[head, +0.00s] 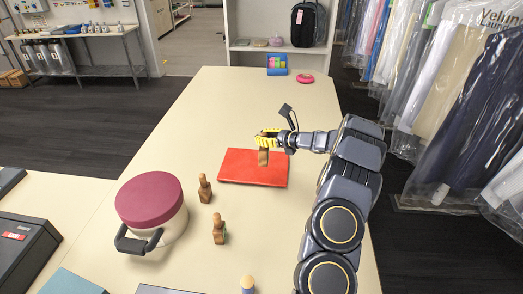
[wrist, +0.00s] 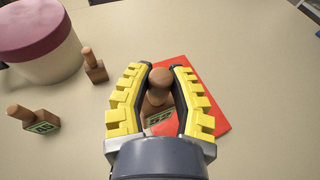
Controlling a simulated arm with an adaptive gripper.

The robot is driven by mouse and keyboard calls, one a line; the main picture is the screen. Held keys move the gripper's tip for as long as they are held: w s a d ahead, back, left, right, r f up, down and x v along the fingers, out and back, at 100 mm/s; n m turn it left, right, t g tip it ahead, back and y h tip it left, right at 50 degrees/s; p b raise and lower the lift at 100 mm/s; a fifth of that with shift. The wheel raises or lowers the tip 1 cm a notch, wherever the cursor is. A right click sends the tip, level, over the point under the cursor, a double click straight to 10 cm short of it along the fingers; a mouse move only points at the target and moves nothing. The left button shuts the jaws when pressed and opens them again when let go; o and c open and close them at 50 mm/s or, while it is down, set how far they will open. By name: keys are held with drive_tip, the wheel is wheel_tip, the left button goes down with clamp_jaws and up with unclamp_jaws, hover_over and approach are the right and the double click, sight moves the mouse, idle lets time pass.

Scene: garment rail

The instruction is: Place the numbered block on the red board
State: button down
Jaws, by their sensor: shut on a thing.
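My gripper (head: 268,138) is shut on the knob of a brown wooden numbered block (head: 263,157). In the wrist view the yellow-padded fingers (wrist: 162,66) close around the round knob (wrist: 160,78), and a green number plate (wrist: 159,117) shows on the block's base, partly hidden. The block is upright over the red board (head: 240,168), which lies flat on the table. The board also shows behind and right of the fingers in the wrist view (wrist: 213,97). I cannot tell whether the block's base touches the board.
A cream tub with a maroon lid (head: 149,200) stands further left. A blue holder (head: 277,65) and a red disc (head: 305,78) sit at the far end. The table middle is clear.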

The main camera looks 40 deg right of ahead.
drive_tip(key=w+d+f, duration=0.3)
drive_tip(key=w+f, duration=0.2)
drive_tip(key=f, duration=0.4)
drive_tip(key=shift+d+f, duration=0.25)
drive_tip(key=shift+f, duration=0.05)
drive_tip(key=shift+f, duration=0.1)
drive_tip(key=c, duration=1)
unclamp_jaws()
